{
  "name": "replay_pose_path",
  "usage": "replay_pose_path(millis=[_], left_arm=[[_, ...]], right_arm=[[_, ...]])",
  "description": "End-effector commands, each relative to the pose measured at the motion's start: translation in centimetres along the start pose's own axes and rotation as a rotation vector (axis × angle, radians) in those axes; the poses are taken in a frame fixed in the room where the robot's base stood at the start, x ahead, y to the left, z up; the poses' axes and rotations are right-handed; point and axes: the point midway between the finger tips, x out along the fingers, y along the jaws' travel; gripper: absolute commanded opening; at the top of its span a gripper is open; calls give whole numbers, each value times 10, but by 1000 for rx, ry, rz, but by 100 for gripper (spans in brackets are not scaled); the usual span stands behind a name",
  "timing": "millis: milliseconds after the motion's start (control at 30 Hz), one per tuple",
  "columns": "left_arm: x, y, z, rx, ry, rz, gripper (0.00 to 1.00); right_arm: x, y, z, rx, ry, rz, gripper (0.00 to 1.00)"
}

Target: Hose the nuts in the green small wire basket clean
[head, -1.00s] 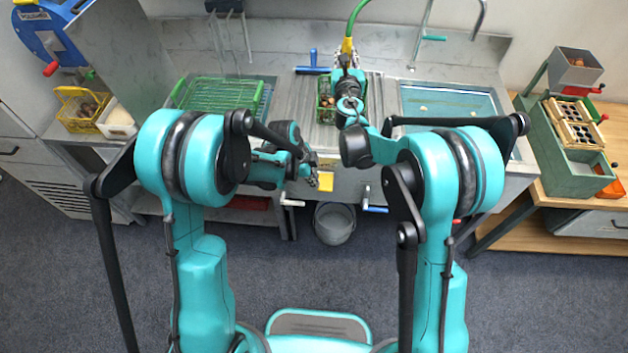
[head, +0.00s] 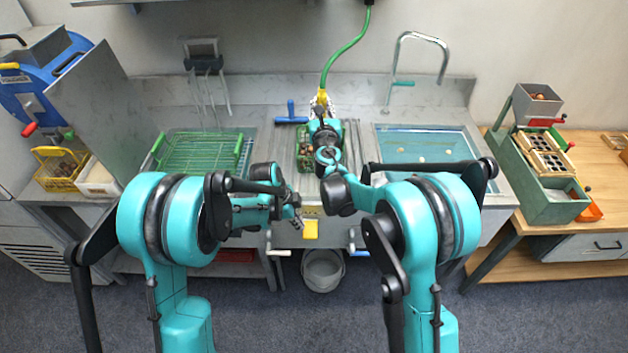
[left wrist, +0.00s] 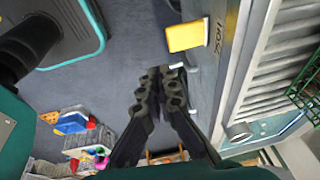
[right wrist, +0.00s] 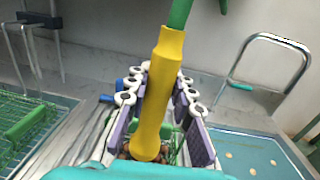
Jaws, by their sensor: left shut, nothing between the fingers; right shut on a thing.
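The green small wire basket (head: 304,160) holds brown nuts and sits on the ribbed drainboard between the two basins. My right arm partly hides it. My right gripper (head: 322,108) is above the basket's back side, shut on the yellow hose nozzle (right wrist: 162,90). The green hose (head: 343,62) runs up from the nozzle to the wall. In the right wrist view, basket wires (right wrist: 178,150) and nuts show below and behind the nozzle; no water can be made out. My left gripper (head: 297,212) is shut and empty in front of the counter; its fingers also show in the left wrist view (left wrist: 160,90).
A green wire rack (head: 200,152) covers the left basin. The right basin (head: 425,146) holds water and a few pale floating bits. A bucket (head: 322,270) stands below the counter, near my left gripper.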

Motion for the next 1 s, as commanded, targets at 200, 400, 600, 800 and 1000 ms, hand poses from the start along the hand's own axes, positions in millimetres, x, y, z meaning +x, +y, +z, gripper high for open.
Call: replay_pose_path(millis=[200,400,600,800,1000], left_arm=[[-21,-41,-4,-20,0,66,0],[-29,-51,-6,-26,0,86,0],[-29,-50,-6,-25,0,85,0],[-18,-50,-6,-25,0,85,0],[19,-47,-6,-24,0,85,0]], right_arm=[[0,0,0,0,0,0,0],[0,0,0,0,0,0,0],[0,0,0,0,0,0,0],[0,0,0,0,0,0,0],[0,0,0,0,0,0,0]])
